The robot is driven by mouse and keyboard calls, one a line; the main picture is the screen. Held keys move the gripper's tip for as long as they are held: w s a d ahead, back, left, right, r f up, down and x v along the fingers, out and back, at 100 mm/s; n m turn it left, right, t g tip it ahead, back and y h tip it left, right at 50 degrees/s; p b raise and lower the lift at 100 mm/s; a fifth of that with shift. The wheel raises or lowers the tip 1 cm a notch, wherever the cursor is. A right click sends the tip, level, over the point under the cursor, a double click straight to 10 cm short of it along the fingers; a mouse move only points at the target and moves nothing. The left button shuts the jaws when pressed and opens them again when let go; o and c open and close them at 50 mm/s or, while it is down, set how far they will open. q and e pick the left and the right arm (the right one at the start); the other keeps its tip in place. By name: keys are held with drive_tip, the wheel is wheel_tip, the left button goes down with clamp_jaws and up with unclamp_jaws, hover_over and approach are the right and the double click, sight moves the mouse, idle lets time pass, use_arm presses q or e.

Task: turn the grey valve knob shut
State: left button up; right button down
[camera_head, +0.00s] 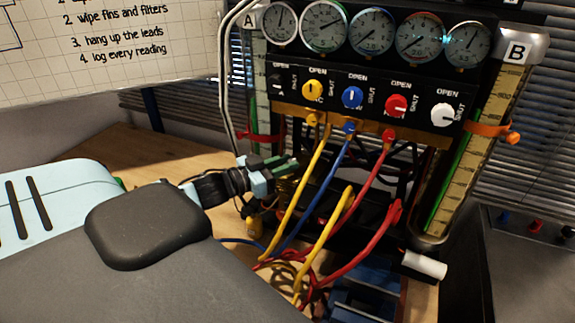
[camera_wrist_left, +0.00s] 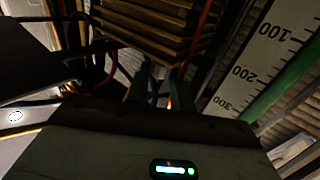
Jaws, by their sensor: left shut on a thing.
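The row of valve knobs is on the black panel in the head view. A pale knob (camera_head: 443,114), white to light grey, sits at its right end, apart from any gripper. A dark knob (camera_head: 277,86) is at the left end; I cannot tell which of the two is the grey one. My left gripper (camera_head: 284,165) is low at the rig's left side, below the panel and beside the hoses. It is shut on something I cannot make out. In the left wrist view its fingers (camera_wrist_left: 150,82) point at a brown ribbed block (camera_wrist_left: 160,25). My right gripper is out of view.
Yellow, blue (camera_head: 335,165) and red hoses hang from the brass bar (camera_head: 362,127) just right of my left gripper. Other knobs are yellow (camera_head: 312,90), blue (camera_head: 352,97) and red (camera_head: 396,105). Gauges (camera_head: 371,31) line the top. A clear cylinder (camera_head: 492,110) stands at right.

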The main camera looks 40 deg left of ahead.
use_arm(q)
drive_tip(key=shift+w+a+m+g+h+b, duration=0.15)
drive_tip(key=shift+m+g+h+b, duration=0.2)
drive_tip(key=shift+m+h, duration=0.4)
drive_tip(key=shift+s+a+m+g+h+b, duration=0.1)
drive_tip(key=shift+m+g+h+b, duration=0.3)
drive_tip(key=shift+h, duration=0.65)
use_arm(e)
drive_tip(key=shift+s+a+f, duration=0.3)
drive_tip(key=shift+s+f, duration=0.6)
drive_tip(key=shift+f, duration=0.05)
use_arm(q)
drive_tip(key=o, duration=1)
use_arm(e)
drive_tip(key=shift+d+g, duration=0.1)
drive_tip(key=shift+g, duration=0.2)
use_arm(q)
drive_tip(key=shift+p+v, duration=1.2)
drive_tip(key=shift+v, duration=2.65)
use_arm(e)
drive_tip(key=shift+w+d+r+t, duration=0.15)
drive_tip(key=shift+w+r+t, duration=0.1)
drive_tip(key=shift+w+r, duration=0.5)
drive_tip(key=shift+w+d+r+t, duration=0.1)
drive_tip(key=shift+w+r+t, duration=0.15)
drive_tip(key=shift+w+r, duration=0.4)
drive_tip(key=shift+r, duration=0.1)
